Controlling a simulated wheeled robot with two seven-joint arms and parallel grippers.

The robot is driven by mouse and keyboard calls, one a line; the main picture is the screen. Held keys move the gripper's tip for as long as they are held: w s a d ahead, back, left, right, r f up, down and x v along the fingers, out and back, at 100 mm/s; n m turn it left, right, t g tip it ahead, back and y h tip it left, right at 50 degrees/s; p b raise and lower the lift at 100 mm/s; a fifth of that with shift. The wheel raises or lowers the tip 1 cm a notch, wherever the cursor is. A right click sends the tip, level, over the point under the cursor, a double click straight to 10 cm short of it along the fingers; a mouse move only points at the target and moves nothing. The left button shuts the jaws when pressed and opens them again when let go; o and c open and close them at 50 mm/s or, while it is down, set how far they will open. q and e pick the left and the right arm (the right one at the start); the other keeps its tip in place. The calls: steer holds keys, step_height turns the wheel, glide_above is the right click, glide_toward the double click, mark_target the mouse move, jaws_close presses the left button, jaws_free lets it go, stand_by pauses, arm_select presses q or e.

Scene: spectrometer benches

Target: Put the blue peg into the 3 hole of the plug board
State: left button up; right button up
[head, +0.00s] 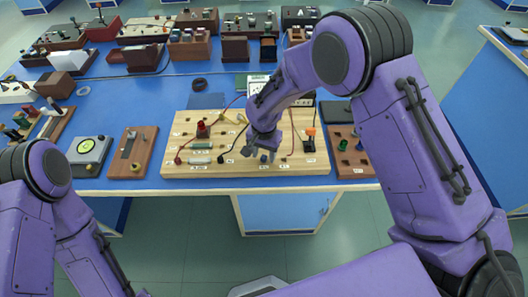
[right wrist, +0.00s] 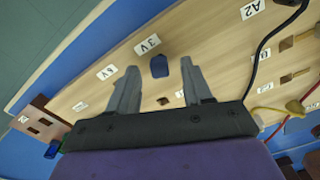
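The blue peg (head: 264,158) stands on the light wooden plug board (head: 190,127) near its front edge. In the right wrist view the blue peg (right wrist: 159,66) is beside a label reading 3V (right wrist: 148,44). My right gripper (head: 255,152) is over the front middle of the board. In the right wrist view my right gripper (right wrist: 160,64) is open, and the peg shows between its fingertips with a gap on each side. Whether the peg's lower end sits in a hole is hidden. A dark empty hole (right wrist: 164,101) shows near the peg. My left gripper is out of view.
A brown peg block (head: 350,160) with coloured pegs stands right of the board. Black, red and yellow wires lie on the board, with an orange-topped post (head: 310,134) at its right. A brown switch board (head: 132,152) stands at the left. Blue table (head: 180,90) shows behind.

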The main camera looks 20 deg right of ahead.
step_height(320, 180, up, 10)
steer(key=b, duration=0.1)
steer(key=shift+r+b, duration=0.25)
steer(key=shift+b, duration=0.1)
